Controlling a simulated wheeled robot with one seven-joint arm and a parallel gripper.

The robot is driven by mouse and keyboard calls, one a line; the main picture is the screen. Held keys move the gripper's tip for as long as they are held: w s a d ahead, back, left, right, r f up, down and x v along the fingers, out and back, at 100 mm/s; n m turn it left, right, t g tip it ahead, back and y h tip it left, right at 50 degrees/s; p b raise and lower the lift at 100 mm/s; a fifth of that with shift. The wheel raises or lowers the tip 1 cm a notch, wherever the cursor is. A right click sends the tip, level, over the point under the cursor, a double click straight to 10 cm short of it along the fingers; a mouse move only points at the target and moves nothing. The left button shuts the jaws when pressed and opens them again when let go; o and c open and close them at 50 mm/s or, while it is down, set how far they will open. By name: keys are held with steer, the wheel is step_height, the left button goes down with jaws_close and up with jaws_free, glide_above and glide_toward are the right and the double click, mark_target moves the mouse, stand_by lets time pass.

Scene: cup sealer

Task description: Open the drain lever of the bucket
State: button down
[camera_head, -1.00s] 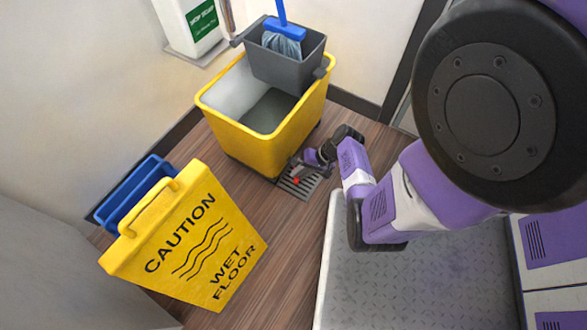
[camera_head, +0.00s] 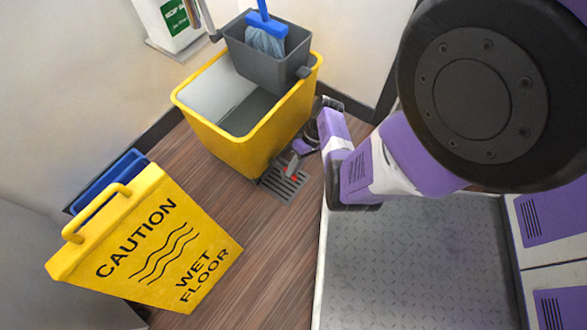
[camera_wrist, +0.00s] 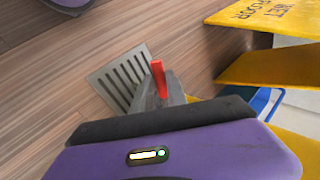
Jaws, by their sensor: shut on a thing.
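The yellow bucket (camera_head: 245,150) stands on the wood floor against the back wall. The drain lever (camera_wrist: 158,78) shows as a red tip between my grey fingertips in the wrist view. It is a small red spot (camera_head: 293,178) in the head view, low beside the bucket's right side and above the floor grate. My gripper (camera_head: 291,168) reaches down there and is shut on the red lever. My fingers and wrist hide most of the lever and where it joins the bucket.
A slotted floor drain (camera_head: 283,187) lies beneath the lever. A grey wringer with a blue mop (camera_head: 265,50) sits on the bucket. A yellow caution sign (camera_head: 150,240) stands at left. A grey metal platform (camera_head: 415,265) is at right.

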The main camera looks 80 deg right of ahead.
steer(key=shift+s+d+n, duration=0.1)
steer(key=shift+d+n, duration=0.05)
steer(key=shift+n, duration=0.15)
steer(key=c, duration=1.6)
jaws_free()
steer(key=p+v, duration=0.3)
steer(key=v, duration=0.4)
steer(key=shift+d+r, duration=0.25)
steer(key=shift+r, duration=0.05)
